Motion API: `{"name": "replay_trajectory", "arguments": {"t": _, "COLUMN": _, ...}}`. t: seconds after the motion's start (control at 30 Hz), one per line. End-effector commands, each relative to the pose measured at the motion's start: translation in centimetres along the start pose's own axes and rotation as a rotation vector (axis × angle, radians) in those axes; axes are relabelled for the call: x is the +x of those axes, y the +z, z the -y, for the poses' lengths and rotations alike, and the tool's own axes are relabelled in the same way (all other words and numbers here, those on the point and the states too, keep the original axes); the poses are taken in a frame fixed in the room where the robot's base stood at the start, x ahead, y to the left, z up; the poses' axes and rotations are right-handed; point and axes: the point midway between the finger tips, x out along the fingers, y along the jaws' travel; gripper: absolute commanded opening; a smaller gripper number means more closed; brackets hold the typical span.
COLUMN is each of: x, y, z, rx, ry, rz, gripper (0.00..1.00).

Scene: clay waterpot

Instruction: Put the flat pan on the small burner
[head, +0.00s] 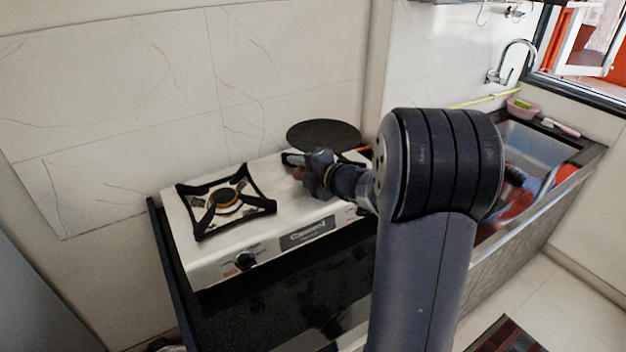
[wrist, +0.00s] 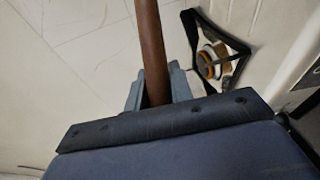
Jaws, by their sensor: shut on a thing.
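The flat pan (head: 323,135) is a dark round disc over the back right part of the stove, near the wall. My gripper (head: 308,174) is in front of it and shut on its brown handle. The handle (wrist: 150,45) also shows in the wrist view, running up between my gripper's fingers (wrist: 158,88). A burner (head: 226,198) with a black stand and a brass ring is bare at the stove's left; it also shows in the wrist view (wrist: 211,60). The right burner is mostly hidden by my arm and the pan, so I cannot compare burner sizes.
The white stove (head: 210,258) stands on a black counter (head: 260,305) against a tiled wall. A knob (head: 245,261) is on its front. A sink (head: 535,145) with a tap (head: 508,62) is at the right. The space above the left burner is free.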

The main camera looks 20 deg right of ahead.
Motion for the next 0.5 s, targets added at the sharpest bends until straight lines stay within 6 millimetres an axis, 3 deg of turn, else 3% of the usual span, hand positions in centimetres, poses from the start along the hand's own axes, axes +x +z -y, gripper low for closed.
{"name": "replay_trajectory", "arguments": {"t": 0.1, "x": 0.5, "y": 0.0, "z": 1.8, "rx": -0.004, "ry": 0.004, "rz": -0.001, "gripper": 0.00}}
{"name": "replay_trajectory", "arguments": {"t": 0.5, "x": 1.3, "y": -0.1, "z": 5.8, "rx": -0.004, "ry": 0.004, "rz": -0.001, "gripper": 0.00}}
